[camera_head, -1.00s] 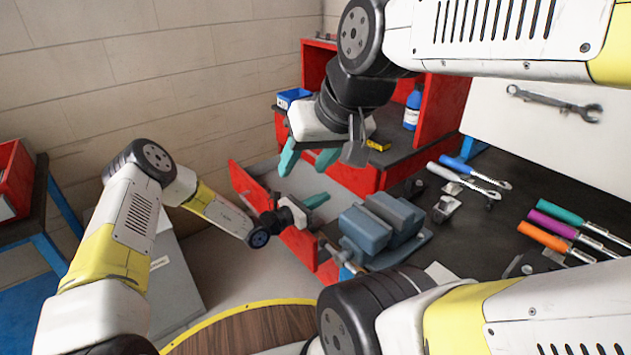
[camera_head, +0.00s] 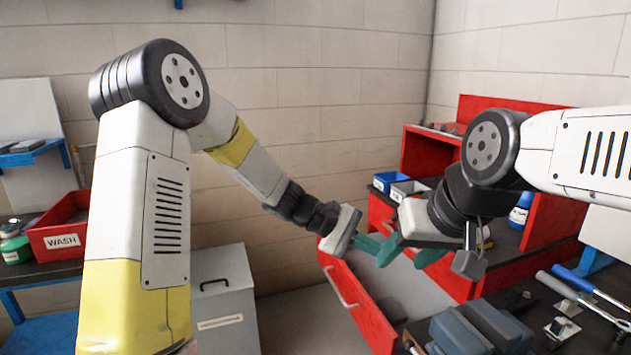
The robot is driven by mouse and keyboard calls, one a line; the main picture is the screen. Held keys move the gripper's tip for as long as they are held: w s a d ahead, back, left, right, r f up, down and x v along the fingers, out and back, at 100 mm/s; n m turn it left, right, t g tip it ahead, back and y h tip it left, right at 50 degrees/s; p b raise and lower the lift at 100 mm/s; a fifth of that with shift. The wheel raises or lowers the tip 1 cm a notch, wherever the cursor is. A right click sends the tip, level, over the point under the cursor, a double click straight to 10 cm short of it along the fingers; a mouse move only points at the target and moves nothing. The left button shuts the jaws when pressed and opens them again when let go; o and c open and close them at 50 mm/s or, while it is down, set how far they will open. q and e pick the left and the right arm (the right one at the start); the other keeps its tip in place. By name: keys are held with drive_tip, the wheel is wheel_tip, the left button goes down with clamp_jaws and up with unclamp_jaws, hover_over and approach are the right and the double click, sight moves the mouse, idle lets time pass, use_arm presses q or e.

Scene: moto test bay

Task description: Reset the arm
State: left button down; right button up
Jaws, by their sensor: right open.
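My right gripper (camera_head: 402,262) comes in from the right. Its two teal fingers are spread apart and point down and left, with nothing seen between them. My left gripper (camera_head: 362,240) reaches in from the left, its white body tilted and its teal finger close to the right gripper's fingers in the picture. The overlap hides its jaw gap. Both grippers appear in front of and above the open red drawer (camera_head: 350,296); I cannot tell whether they touch each other.
The red cabinet (camera_head: 549,262) stands behind the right arm. A blue-grey vise (camera_head: 470,332) and tools with blue and white handles (camera_head: 572,280) lie on the dark bench at lower right.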

use_arm(q)
drive_tip(key=s+a+r+m+t+y, duration=0.2)
drive_tip(key=s+a, duration=0.3)
drive_tip(key=a, duration=0.4)
drive_tip(key=s+a+r+m+t+y, duration=0.2)
drive_tip(key=s+a+r+t+y, duration=0.1)
drive_tip(key=a, duration=0.7)
drive_tip(key=s+a+r+m+t+y, duration=0.2)
drive_tip(key=s+a+r+y, duration=0.3)
drive_tip(key=s+a, duration=0.3)
drive_tip(key=shift+s+a+r+m+t, duration=0.3)
drive_tip(key=shift+s+a, duration=0.05)
drive_tip(key=shift+a, duration=0.5)
use_arm(e)
drive_tip(key=shift+c, duration=0.2)
